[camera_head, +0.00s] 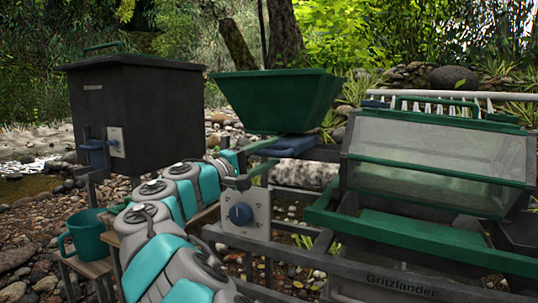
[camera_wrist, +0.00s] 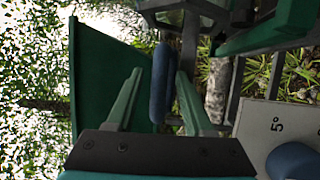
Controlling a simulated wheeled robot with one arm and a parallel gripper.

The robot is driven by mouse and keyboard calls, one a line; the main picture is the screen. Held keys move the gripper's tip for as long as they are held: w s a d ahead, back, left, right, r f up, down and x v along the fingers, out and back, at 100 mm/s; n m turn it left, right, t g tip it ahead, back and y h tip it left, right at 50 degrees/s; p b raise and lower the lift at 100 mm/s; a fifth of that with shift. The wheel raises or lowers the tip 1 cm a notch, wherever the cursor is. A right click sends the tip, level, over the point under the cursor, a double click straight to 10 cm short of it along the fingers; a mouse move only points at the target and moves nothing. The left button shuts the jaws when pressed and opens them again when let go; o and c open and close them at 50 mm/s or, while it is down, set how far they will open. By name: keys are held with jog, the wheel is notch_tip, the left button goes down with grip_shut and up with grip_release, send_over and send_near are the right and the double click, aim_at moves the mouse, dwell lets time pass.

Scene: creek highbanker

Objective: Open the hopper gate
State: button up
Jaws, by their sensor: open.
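The green hopper (camera_head: 278,98) stands in the middle of the head view, wide at the top and narrowing down. A blue gate handle (camera_head: 296,145) sits just under it. In the wrist view the hopper (camera_wrist: 100,75) fills the left side, and the blue handle (camera_wrist: 160,80) shows as a long bar beside it. My gripper (camera_head: 273,153) is open, close to the handle's left end. In the wrist view my gripper (camera_wrist: 160,72) has one finger on each side of the handle, with gaps visible. I cannot tell how far the gate is open.
A panel with a blue knob (camera_head: 241,214) stands below my gripper; it also shows in the wrist view (camera_wrist: 293,160). A dark box (camera_head: 135,115) and teal mug (camera_head: 86,233) are left. The green-framed sluice (camera_head: 435,160) is right.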

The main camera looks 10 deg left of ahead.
jog(key=v, duration=0.8)
jog(key=shift+d, duration=0.1)
